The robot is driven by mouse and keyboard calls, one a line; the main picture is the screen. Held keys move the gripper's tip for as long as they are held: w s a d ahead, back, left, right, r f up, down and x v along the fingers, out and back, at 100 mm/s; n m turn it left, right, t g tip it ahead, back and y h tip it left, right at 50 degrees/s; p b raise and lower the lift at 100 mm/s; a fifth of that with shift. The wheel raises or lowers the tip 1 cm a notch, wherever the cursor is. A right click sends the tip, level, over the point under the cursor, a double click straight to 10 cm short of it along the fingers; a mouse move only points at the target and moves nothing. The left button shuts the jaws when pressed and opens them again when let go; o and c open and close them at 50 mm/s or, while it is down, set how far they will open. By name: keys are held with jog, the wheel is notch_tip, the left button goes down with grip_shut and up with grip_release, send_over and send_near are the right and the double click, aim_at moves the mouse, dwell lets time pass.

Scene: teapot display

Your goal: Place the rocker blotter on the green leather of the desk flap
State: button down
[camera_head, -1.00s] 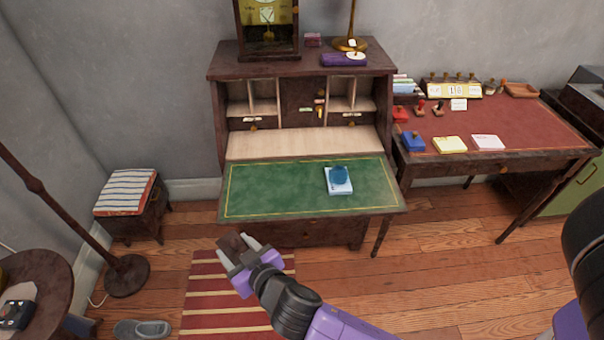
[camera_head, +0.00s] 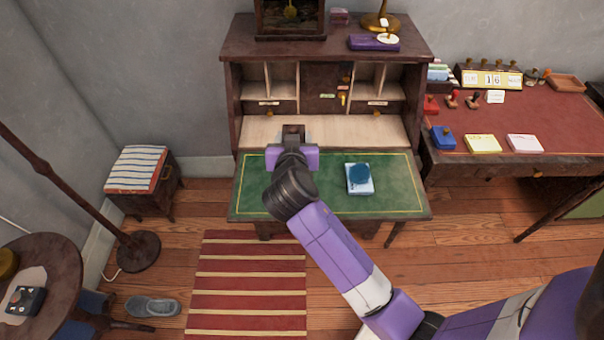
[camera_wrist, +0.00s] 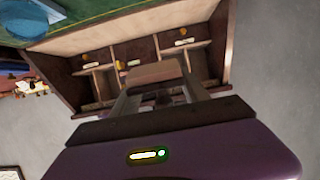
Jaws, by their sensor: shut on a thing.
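The rocker blotter (camera_head: 293,131) is a dark brown block held between my fingers. It also shows in the wrist view (camera_wrist: 155,72) as a reddish-brown block across the fingertips. My gripper (camera_head: 293,140) is shut on it, over the back part of the desk flap in the head view. The flap's green leather (camera_head: 325,201) has a gold line border. My arm hides part of it. In the wrist view the green leather (camera_wrist: 105,8) shows at the top left. I cannot tell the blotter's exact height above the flap.
A blue round thing (camera_head: 359,173) on a pale pad (camera_head: 358,188) stands on the right half of the leather. Pigeonholes (camera_head: 270,85) rise behind the flap. A red-topped table (camera_head: 510,125) with stamps stands right. The leather's left side is clear.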

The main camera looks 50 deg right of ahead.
notch_tip(320, 180, down, 15)
jog(key=shift+r+b, duration=0.1)
jog(key=shift+b, duration=0.25)
jog(key=shift+f, duration=0.2)
jog(key=c, duration=0.6)
grip_release()
jog(key=shift+r, duration=0.2)
